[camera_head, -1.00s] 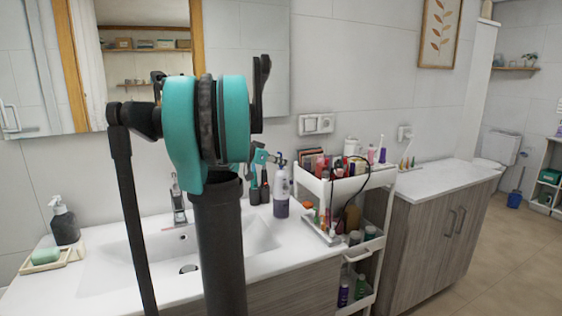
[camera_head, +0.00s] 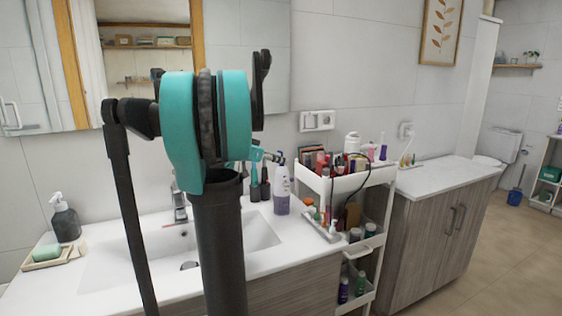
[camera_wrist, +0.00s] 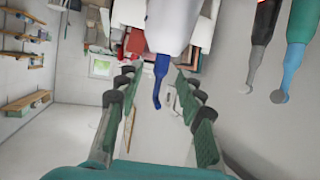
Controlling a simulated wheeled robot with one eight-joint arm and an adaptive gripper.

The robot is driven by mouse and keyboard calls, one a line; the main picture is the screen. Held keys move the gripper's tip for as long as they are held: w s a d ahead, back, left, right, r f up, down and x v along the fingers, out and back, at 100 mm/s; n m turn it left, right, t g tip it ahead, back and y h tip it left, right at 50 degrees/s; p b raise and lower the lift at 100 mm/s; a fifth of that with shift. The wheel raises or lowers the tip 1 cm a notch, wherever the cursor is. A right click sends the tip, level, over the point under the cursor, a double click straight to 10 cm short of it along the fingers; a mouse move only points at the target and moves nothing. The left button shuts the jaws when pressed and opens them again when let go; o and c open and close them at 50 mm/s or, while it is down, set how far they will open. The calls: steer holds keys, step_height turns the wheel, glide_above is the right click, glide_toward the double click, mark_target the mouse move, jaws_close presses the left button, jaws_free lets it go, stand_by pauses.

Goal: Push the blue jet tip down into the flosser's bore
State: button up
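The flosser (camera_head: 282,185) is a white bottle with a purple lower part, upright on the counter right of the sink. The wrist view shows its white body (camera_wrist: 166,22) at the top, with the slim blue jet tip (camera_wrist: 161,72) extending from it and ending in a bent nozzle. I cannot tell how deep the tip sits in the bore. My gripper (camera_wrist: 156,78) is open, its two fingers apart on either side of the blue tip in the picture, with no contact visible. In the head view my gripper (camera_head: 264,155) is small and partly hidden behind my arm, near the flosser's top.
Two toothbrush-like handles, one teal (camera_head: 254,178) and one red-and-black (camera_wrist: 263,30), stand close beside the flosser. A white cart (camera_head: 375,182) crowded with cosmetics stands to the right. The sink (camera_head: 130,250) is left of the flosser, and the wall is close behind.

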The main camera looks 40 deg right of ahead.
steer(key=v, duration=0.9)
steer(key=shift+a, duration=0.35)
stand_by(0.3)
